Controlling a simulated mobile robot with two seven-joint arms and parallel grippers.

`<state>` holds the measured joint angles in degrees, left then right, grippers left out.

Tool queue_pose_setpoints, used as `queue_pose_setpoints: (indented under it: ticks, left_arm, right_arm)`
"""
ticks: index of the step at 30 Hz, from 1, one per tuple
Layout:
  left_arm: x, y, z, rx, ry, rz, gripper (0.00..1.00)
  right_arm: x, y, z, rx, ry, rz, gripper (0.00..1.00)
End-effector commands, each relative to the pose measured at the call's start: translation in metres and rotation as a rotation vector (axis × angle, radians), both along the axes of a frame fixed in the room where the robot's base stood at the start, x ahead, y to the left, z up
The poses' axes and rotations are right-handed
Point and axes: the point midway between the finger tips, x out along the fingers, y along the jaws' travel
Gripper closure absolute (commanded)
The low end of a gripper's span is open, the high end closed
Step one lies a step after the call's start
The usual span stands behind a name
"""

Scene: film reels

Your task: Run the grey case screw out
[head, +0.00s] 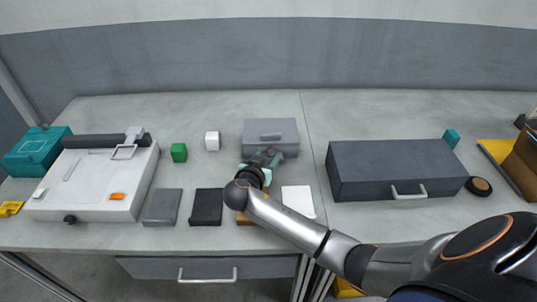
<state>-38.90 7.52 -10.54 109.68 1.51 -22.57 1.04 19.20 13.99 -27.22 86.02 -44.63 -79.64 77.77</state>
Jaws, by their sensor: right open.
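A light grey case (284,131) with a bar-like handle on it sits at the middle of the table. A larger dark grey box (362,165) with a silver handle stands to its right. I cannot make out a screw on the grey case; it is too small or hidden behind my gripper. My right gripper (262,158) is open at the front of the grey case and covers part of its lower front. I cannot tell whether it touches the case. My left gripper is not in view.
A white machine (52,200) and a teal box (36,146) stand at left. Grey (162,207), black (206,207) and white (298,201) flat pieces lie along the front.

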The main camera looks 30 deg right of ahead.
Motion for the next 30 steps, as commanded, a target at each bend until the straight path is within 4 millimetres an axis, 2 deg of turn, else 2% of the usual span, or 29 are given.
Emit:
queue_pose_setpoints:
  ticks: [6,16,30]
  left_arm:
    - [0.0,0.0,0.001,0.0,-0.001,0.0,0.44]
    - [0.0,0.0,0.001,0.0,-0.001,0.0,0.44]
    - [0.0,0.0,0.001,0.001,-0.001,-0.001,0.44]
  right_arm:
    - [0.012,-0.014,-0.007,-0.001,0.0,0.001,0.45]
    - [0.014,-0.016,-0.009,0.0,0.0,0.001,0.45]
    - [0.013,-0.016,-0.009,0.0,0.0,0.001,0.96]
